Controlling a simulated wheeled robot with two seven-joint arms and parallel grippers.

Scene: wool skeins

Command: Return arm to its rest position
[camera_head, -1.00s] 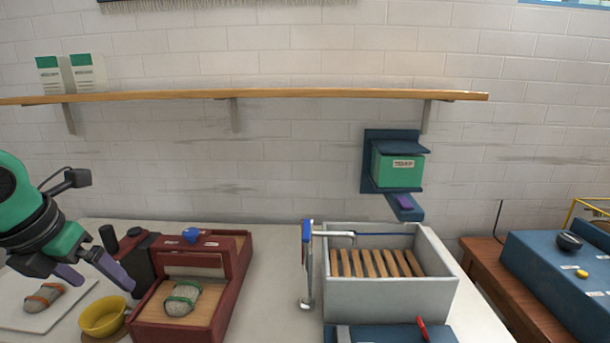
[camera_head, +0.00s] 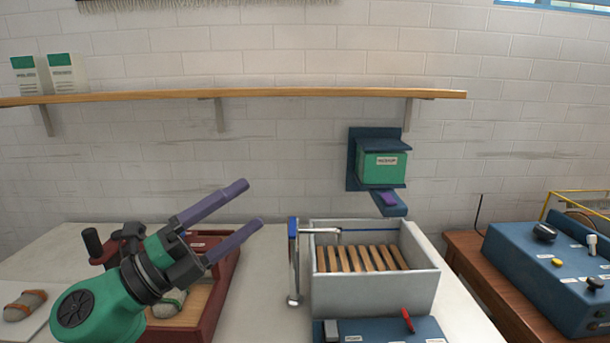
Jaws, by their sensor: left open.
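My left gripper (camera_head: 241,208) shows in the head view with its two purple fingers spread and nothing between them. It is raised over the dark red wooden press (camera_head: 225,270), pointing up and to the right. My green and black wrist hides much of the press. A grey skein with a green band (camera_head: 170,303) lies in the press, partly hidden behind my wrist. Another grey skein with an orange band (camera_head: 25,306) lies on a white board at the left edge. My right gripper is not in view.
A grey basin (camera_head: 380,293) with wooden slats and a metal tap (camera_head: 294,265) stands right of the gripper. A blue panel (camera_head: 380,331) is in front of it. A green box (camera_head: 382,167) hangs on the wall. A blue console (camera_head: 545,275) is at the right. A shelf (camera_head: 240,97) runs above.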

